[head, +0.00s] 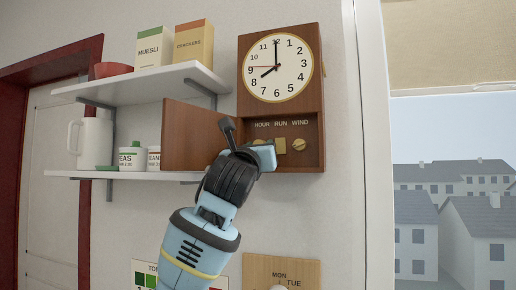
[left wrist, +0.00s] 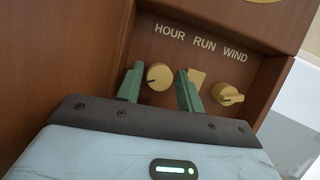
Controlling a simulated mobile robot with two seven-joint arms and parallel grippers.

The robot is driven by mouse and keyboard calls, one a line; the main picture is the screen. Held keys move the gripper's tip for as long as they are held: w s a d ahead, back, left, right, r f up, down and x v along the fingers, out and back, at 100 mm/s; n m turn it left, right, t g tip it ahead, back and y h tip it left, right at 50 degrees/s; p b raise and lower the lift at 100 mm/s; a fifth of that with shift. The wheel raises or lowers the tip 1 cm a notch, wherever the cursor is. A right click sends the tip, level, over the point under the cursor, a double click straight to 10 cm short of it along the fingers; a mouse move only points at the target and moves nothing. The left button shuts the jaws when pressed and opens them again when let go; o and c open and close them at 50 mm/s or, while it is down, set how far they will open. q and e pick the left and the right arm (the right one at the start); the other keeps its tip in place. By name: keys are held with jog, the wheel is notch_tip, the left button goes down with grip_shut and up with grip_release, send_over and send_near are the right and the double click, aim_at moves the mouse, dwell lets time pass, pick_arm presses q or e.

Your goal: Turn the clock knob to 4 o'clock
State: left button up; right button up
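The wooden wall clock (head: 277,112) has a white dial (head: 277,72), its short hand near 8, its long hand at 12 and a thin red hand near 9. Below it an open compartment is labelled HOUR, RUN and WIND. My left gripper (left wrist: 160,72) is open, its green fingers on either side of the round hour knob (left wrist: 158,78); I cannot tell whether they touch it. In the head view the gripper hides most of that knob. The run switch (left wrist: 196,76) is partly behind the right finger. The wind knob (left wrist: 228,94) is clear. My right gripper is not in view.
The compartment's wooden door (head: 190,135) stands open to the left, close to my gripper. Shelves (head: 150,80) with boxes, a bowl, a jug and canisters are further left. A wooden panel (head: 255,270) hangs below. A window is at the right.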

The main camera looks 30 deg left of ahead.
pick_arm(q)
jog(key=c, duration=0.7)
jog(key=shift+n, duration=0.5)
jog(key=n+g, duration=0.3)
jog(key=n, duration=0.5)
jog(key=n+g+y, duration=0.1)
jog(key=n+g, duration=0.1)
jog(key=n, duration=0.6)
jog(key=n+g, duration=0.3)
jog(key=n, duration=0.6)
jog(key=shift+d+r+g, duration=0.15)
jog(key=shift+r+g, duration=0.15)
jog(key=shift+r, duration=0.1)
